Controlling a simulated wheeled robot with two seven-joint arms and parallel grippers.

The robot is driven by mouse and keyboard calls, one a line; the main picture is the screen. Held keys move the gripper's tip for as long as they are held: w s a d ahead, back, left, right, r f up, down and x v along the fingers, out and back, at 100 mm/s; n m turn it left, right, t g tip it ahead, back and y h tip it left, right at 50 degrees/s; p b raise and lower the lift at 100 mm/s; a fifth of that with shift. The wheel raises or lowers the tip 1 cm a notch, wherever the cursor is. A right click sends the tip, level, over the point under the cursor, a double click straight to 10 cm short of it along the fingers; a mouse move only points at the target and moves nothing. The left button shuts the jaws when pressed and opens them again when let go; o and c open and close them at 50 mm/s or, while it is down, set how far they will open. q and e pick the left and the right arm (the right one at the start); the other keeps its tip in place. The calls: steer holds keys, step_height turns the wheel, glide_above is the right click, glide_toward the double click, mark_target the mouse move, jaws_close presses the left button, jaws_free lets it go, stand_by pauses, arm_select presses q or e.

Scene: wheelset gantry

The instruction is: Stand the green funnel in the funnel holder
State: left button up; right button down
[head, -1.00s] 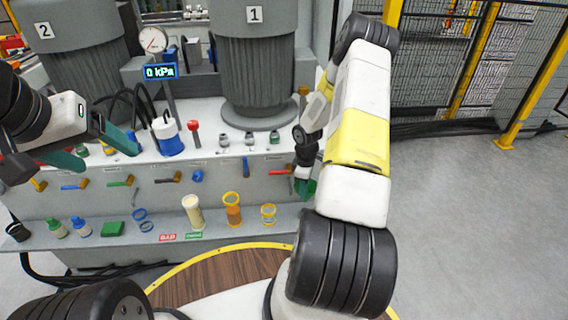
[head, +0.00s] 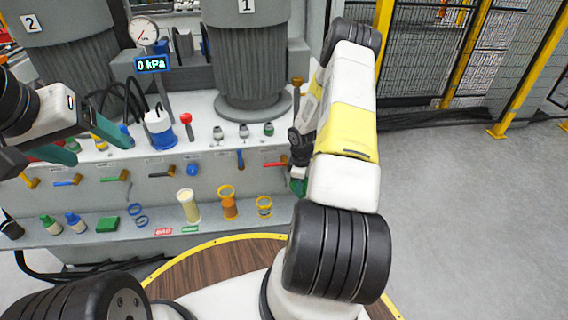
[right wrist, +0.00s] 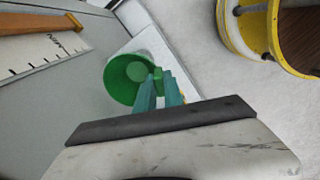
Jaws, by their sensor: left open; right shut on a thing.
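My right gripper (right wrist: 160,88) is shut on the green funnel (right wrist: 125,78), whose open mouth faces the camera in the right wrist view. In the head view, only a small green part (head: 298,186) shows beside my right arm, near the right end of the lower shelf. My left gripper (head: 92,147) is open and empty at the left, in front of the bench top. A yellow ring stand (head: 264,207) on the lower shelf may be the funnel holder; I cannot tell for certain.
Open grey floor (head: 470,220) lies to the right.

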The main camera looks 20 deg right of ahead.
steer(key=shift+f, duration=2.45)
steer(key=c, duration=1.4)
jaws_free()
steer(key=shift+o, duration=0.2)
steer(key=shift+r, duration=3.9)
